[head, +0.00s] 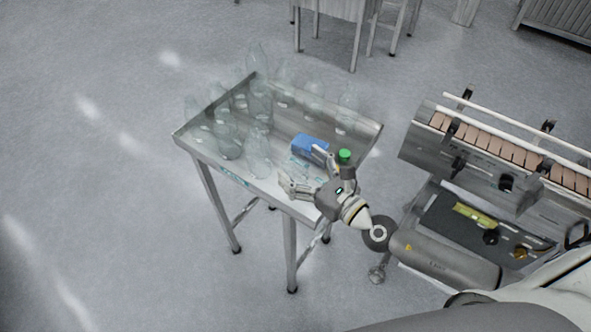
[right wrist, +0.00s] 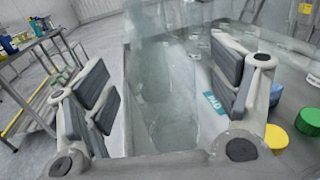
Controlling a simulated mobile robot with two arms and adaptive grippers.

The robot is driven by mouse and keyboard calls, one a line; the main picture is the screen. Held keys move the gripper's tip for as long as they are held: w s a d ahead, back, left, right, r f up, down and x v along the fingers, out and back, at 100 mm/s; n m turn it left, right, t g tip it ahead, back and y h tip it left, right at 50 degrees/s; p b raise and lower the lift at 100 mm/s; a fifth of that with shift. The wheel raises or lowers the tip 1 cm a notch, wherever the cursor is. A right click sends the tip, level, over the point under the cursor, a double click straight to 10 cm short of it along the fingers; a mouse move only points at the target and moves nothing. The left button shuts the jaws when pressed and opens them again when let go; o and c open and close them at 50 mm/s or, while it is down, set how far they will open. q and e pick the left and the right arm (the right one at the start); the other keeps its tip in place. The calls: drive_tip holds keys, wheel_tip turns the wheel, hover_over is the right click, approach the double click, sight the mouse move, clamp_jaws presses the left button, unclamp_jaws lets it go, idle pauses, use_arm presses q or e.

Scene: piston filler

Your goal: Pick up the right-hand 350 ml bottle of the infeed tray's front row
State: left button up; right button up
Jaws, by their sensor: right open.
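The infeed tray (head: 185,132) is a metal-rimmed table holding several clear, see-through bottles, among them one (head: 257,155) near the front left. My right gripper (head: 303,170) is open over the tray's front right corner, its fingers spread. In the right wrist view a large clear bottle (right wrist: 165,105) shows between the two open fingers, with a gap at the right finger; its outline is faint, and I cannot tell whether the left finger touches it. In the head view the bottle at the gripper is barely visible. My left gripper is not in view.
The conveyor machine (head: 430,150) stands to the right. Other clear bottles (head: 315,100) stand toward the tray's back. The floor left is free.

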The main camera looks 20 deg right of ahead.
drive_tip(key=shift+x, duration=1.15)
drive_tip(key=c, duration=1.2)
drive_tip(key=shift+o, duration=0.2)
drive_tip(key=shift+s, duration=0.1)
drive_tip(key=shift+c, duration=0.2)
